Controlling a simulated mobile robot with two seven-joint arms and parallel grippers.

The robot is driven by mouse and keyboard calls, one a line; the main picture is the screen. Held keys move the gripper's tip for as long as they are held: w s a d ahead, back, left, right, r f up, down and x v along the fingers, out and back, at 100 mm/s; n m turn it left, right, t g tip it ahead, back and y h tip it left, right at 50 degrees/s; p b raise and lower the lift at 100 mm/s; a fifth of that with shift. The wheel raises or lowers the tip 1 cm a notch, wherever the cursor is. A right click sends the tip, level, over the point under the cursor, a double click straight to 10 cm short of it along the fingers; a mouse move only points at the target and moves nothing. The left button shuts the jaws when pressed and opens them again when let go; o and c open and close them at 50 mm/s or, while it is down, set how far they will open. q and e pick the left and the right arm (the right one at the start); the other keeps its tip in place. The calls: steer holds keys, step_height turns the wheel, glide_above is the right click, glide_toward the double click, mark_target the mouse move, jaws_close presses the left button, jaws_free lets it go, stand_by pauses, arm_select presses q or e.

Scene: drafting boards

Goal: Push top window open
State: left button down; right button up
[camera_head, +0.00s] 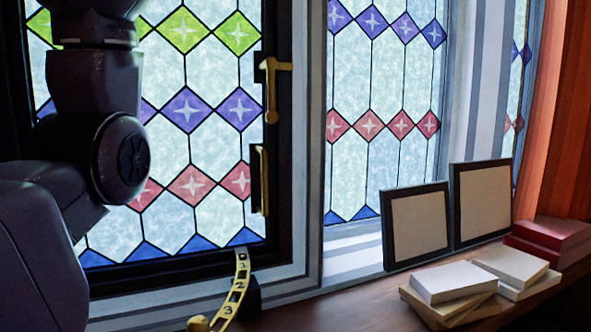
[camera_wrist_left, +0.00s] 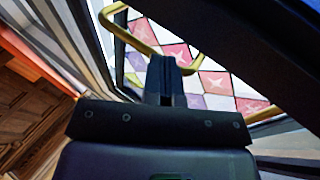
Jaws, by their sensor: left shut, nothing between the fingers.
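The stained-glass window (camera_head: 215,150), with green, purple, red and blue diamonds in a dark frame, fills the left of the head view. Its right frame bears an upper brass handle (camera_head: 272,88) and a lower brass one (camera_head: 263,182). My left arm covers part of the glass; its gripper is outside the head view. In the left wrist view my left gripper (camera_wrist_left: 164,62) is shut and empty. Its fingertips overlap a bent brass bar (camera_wrist_left: 140,40) in front of coloured panes (camera_wrist_left: 215,82); I cannot tell whether they touch. My right gripper is not in view.
A curved brass numbered strip (camera_head: 238,290) stands below the window. Two framed boards (camera_head: 416,225) lean on the right of the wooden surface (camera_head: 370,305). Stacked pale books (camera_head: 450,282) and red books (camera_head: 550,237) lie before and beside them. An orange curtain (camera_head: 560,110) hangs far right.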

arm_select(q)
steer(key=shift+w+a, duration=0.1)
steer(key=shift+a, duration=0.05)
steer(key=shift+w+a+r, duration=0.1)
steer(key=shift+w+a, duration=0.1)
steer(key=shift+w, duration=0.3)
steer(key=shift+w+a+r, duration=0.1)
steer(key=shift+w+a, duration=0.1)
steer(key=shift+w, duration=0.25)
steer(key=shift+a+r, duration=0.1)
steer(key=shift+r, duration=0.05)
steer(key=shift+w+a+r, duration=0.1)
